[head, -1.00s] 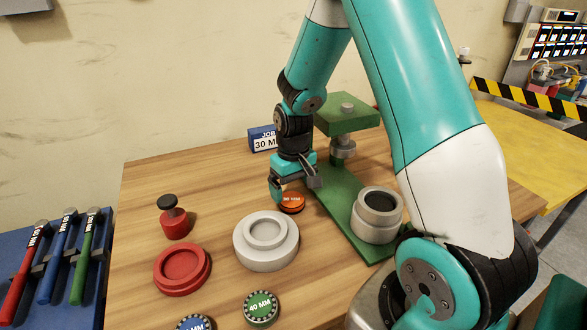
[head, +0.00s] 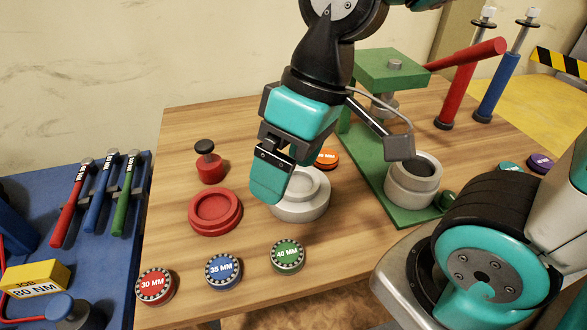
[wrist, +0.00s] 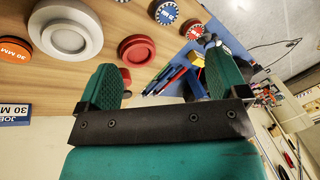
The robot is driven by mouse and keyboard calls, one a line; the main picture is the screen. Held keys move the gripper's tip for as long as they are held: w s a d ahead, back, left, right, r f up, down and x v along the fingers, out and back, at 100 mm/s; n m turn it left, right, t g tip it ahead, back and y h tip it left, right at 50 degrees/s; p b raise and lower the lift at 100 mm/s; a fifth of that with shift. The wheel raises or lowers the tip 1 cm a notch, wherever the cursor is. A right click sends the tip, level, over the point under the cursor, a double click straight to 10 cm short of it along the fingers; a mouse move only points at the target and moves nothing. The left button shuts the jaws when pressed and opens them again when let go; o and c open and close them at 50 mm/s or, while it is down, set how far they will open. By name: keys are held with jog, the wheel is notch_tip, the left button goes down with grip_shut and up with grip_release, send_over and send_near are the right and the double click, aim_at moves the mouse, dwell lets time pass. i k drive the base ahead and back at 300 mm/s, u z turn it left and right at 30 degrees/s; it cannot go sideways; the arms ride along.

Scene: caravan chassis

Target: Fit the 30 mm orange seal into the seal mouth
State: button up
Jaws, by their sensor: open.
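The orange seal (head: 326,158), marked with MM lettering, lies flat on the wooden table between the pale grey stepped ring and the green press. It also shows at the left edge of the wrist view (wrist: 14,50), clear of my fingers. The stepped ring (head: 310,208) has a round recess, partly hidden by my gripper in the head view. A grey hollow cylinder (head: 410,190) with an open top stands on the press base. I cannot tell which opening is the seal mouth. My gripper (head: 283,180) is open and empty, with its fingers apart in the wrist view (wrist: 160,65).
Red 30 MM (head: 155,286), blue 35 MM (head: 223,270) and green 40 MM (head: 287,256) discs line the front edge. A red ring (head: 215,211) and red black-knobbed piece (head: 209,165) stand left. The green press (head: 391,68) and red lever-like bar (head: 470,54) rise at the right.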

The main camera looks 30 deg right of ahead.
aim_at(418, 168)
jog(key=z, duration=2.2)
jog(key=k, duration=0.95)
jog(key=u, duration=0.9)
jog(key=i, duration=1)
